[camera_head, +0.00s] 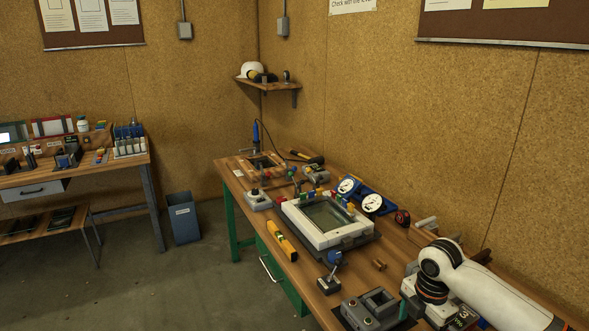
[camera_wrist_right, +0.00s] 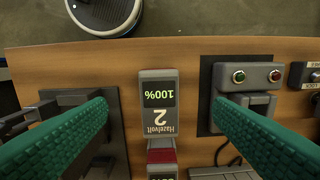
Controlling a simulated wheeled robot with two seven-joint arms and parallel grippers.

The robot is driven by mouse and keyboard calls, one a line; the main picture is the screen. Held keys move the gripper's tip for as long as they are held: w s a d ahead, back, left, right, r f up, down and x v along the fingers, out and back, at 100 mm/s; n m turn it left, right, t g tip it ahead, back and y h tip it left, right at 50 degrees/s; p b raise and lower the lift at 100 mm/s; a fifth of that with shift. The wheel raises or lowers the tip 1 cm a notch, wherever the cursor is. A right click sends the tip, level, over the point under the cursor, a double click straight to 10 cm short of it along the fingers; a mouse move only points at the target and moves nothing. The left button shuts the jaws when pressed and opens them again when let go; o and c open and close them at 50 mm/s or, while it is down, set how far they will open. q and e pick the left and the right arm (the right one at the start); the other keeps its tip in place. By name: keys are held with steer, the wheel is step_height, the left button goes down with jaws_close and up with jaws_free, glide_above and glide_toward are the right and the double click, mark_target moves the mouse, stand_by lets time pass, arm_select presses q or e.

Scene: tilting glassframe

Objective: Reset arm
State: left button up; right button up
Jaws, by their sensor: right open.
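My right gripper (camera_wrist_right: 165,106) is open in the right wrist view, with its two green ridged fingers wide apart and nothing held between them. A grey battery unit (camera_wrist_right: 158,105) marked "Hazelvolt 2" with a "100%" display appears between the fingers. In the head view my white right arm (camera_head: 490,290) comes in from the lower right over the near end of the workbench. The white glass frame (camera_head: 326,221) lies on its dark base in the middle of the bench, apart from my arm. My left arm and gripper are not in view.
A yellow level (camera_head: 281,240) lies by the front edge. Two dial gauges (camera_head: 360,196) stand behind the frame. A blue-knobbed joystick (camera_head: 333,270) and a grey button box (camera_head: 370,309) are nearer. A blue bin (camera_head: 183,218) stands on the open floor at left.

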steer(key=s+a+f+m+t+y, duration=0.1)
steer(key=s+a+f+m, duration=0.2)
steer(key=s+a+f, duration=0.3)
steer(key=s+a+f+m+t+y, duration=0.1)
steer(key=s+a+f+m, duration=0.2)
steer(key=s+a, duration=0.4)
steer(key=s+d+m+t+h, duration=0.1)
steer(key=s+d+m+h, duration=0.15)
steer(key=s+m, duration=1.1)
step_height(320, 180, down, 27)
steer(key=b, duration=0.3)
steer(key=s+d+f+g+b, duration=0.2)
steer(key=s+d+f+b, duration=0.1)
steer(key=s+f, duration=1.4)
step_height(320, 180, down, 4)
steer(key=shift+s+r, duration=0.15)
steer(key=shift+y, duration=0.25)
